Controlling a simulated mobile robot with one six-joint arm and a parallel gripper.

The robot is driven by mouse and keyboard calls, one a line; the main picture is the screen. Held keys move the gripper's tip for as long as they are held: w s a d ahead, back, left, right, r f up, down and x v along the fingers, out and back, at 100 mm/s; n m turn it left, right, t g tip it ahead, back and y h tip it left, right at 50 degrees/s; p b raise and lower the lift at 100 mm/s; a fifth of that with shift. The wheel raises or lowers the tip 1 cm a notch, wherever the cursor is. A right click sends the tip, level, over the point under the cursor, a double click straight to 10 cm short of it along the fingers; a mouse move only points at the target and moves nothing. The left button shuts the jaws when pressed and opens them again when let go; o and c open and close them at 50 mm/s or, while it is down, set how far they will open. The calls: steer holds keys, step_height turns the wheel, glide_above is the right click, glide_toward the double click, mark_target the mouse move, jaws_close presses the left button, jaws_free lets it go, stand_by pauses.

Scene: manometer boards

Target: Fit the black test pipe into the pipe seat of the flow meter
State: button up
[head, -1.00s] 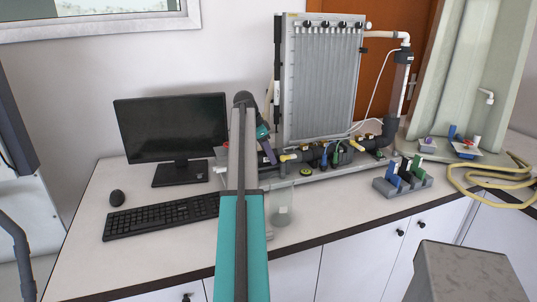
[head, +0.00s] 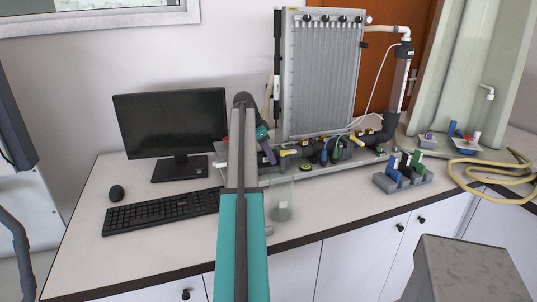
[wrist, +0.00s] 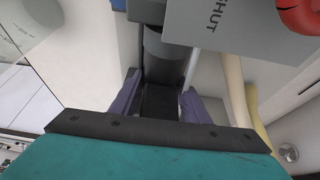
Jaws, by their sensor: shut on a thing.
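The black test pipe (wrist: 158,101) shows as a dark piece between the purple fingers of my gripper (wrist: 159,104) in the wrist view. My gripper is shut on it. In the head view one purple finger of my gripper (head: 268,153) shows by the left end of the flow meter's pipework (head: 320,152), partly behind my arm. The pipe cannot be made out there. A dark grey cylindrical part (wrist: 165,52) lies just beyond the pipe in the wrist view. I cannot tell whether the two touch. The pipe seat cannot be clearly told apart.
A tall manometer board (head: 322,75) stands behind the pipework. A clear beaker (head: 281,200) stands in front, close to my arm. A rack with coloured parts (head: 402,178) is at right. A monitor (head: 172,125) and keyboard (head: 160,211) are at left. A plate marked "SHUT" (wrist: 235,25) is close in the wrist view.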

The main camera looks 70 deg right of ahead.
stand_by(0.3)
steer(key=o, duration=1.4)
steer(key=b+v, duration=0.2)
steer(key=v, duration=1.1)
steer(key=shift+w+a+r, duration=0.1)
steer(key=shift+r, duration=0.2)
